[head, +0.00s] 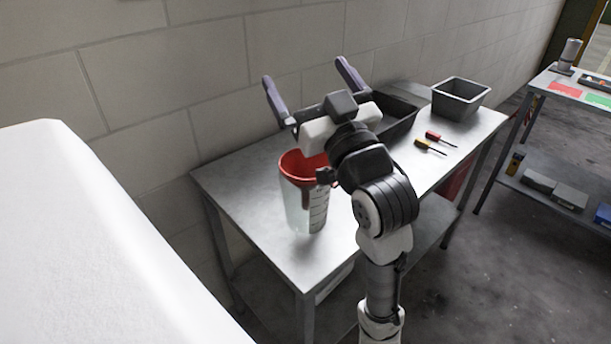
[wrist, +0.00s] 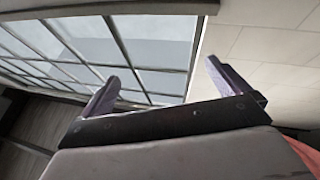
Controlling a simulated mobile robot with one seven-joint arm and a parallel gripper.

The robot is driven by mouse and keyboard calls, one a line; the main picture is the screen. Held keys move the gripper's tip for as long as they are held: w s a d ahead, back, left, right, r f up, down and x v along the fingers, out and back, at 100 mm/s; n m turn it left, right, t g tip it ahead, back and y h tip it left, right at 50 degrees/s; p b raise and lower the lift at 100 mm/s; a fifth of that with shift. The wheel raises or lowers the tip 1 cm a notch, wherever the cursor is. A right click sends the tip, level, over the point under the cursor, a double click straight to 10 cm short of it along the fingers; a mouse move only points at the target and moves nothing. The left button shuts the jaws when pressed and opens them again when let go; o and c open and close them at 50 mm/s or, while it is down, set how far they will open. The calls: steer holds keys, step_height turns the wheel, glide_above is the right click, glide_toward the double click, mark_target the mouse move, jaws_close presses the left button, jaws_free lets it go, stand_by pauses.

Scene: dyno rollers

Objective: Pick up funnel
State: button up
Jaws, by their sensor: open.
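A red funnel (head: 294,166) sits in the mouth of a clear measuring jug (head: 296,208) near the left front part of the metal table. Its spout shows through the jug wall. My gripper (head: 306,74) is open and empty, raised above the table with its fingers pointing up and away from the funnel. My arm hides part of the funnel's right side. The wrist view shows both fingers of my gripper (wrist: 160,78) apart with nothing between them. A bit of red shows at that view's lower right corner; I cannot tell for sure what it is.
The metal table (head: 245,205) stands against a block wall. A dark tray (head: 402,125) and a grey bin (head: 461,97) are at its back, with two screwdrivers (head: 432,142) in front. A white surface (head: 90,240) fills the left. A shelf table (head: 560,150) stands at right.

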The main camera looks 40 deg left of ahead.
steer(key=w+d+f+n+g+h, duration=0.25)
steer(key=d+f+g+h, duration=0.5)
steer(key=f, duration=0.65)
steer(key=t+p, duration=0.1)
glide_toward(315, 164)
steer(key=shift+m+h, duration=0.45)
steer(key=s, duration=0.1)
steer(key=s+r, duration=0.1)
steer(key=s+a+r, duration=0.1)
steer(key=shift+s, duration=0.3)
steer(key=x, duration=0.2)
steer(key=p+x, duration=0.1)
steer(key=x, duration=0.1)
steer(key=shift+a+r+p, duration=0.2)
steer(key=shift+p, duration=0.1)
steer(key=shift+a+f, duration=0.25)
steer(key=shift+a, duration=0.2)
steer(key=c, duration=1.3)
steer(key=shift+o, duration=0.2)
steer(key=shift+r, duration=0.1)
